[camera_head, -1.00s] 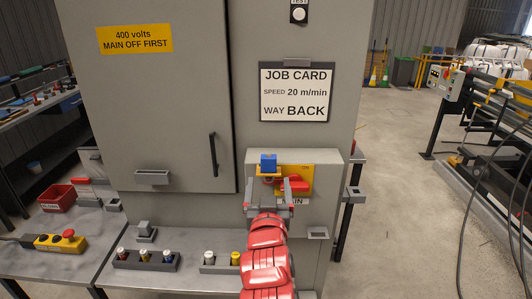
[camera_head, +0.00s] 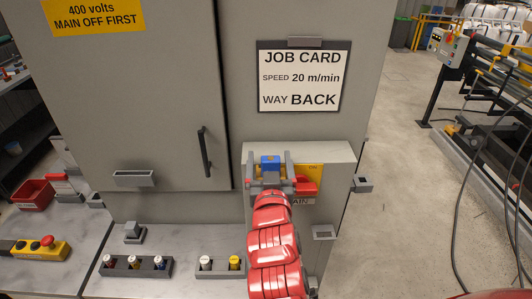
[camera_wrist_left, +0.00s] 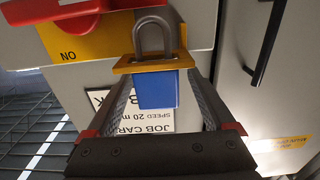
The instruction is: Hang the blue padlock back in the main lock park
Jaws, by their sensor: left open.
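The blue padlock (camera_head: 270,161) is at the yellow plate of the main switch box, blue body up. In the left wrist view, which is turned upside down, the padlock (camera_wrist_left: 157,90) has its grey shackle on the far side of a yellow bracket (camera_wrist_left: 150,65); I cannot tell whether it passes through. My left gripper (camera_head: 269,174) is open, its fingers on either side of the padlock body, with gaps visible in the wrist view. The red switch handle (camera_head: 305,186) is right beside it. My right gripper is not in view.
The grey switch box (camera_head: 335,165) sits below the job card (camera_head: 300,80). Small grey holders stand at the cabinet door (camera_head: 133,178), the box front (camera_head: 323,232) and its right side (camera_head: 362,185). Fuse racks (camera_head: 137,266) and a yellow pendant (camera_head: 42,249) lie on the bench.

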